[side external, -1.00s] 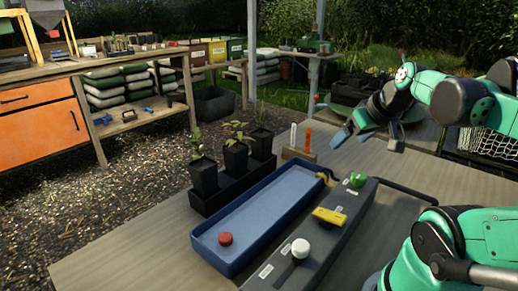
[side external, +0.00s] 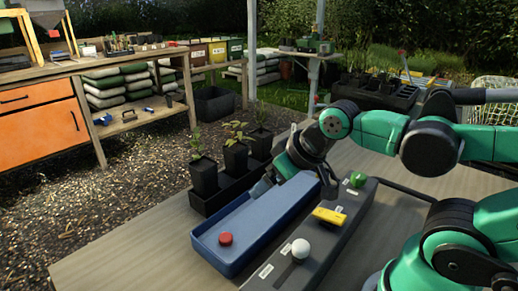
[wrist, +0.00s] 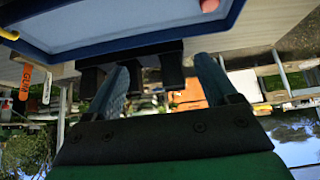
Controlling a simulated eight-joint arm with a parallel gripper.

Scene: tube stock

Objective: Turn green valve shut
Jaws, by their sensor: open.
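The green valve (side external: 357,179) sits at the far end of a long dark grey block, with a small white label beside it. A yellow lever handle (side external: 329,216) and a white round knob (side external: 300,248) are on the same block, nearer the camera. My gripper (side external: 294,187) is over the far end of the blue tray, left of the green valve and apart from it. In the wrist view my gripper (wrist: 160,85) shows two spread fingers with nothing held between them. The green valve is not visible in the wrist view.
The blue tray (side external: 205,248) lies left of the valve block, with a red round piece (side external: 226,239) in its near end. Potted seedlings (side external: 235,158) stand in a black holder behind the tray, close to my gripper. The wooden table (side external: 125,258) is clear at the near left.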

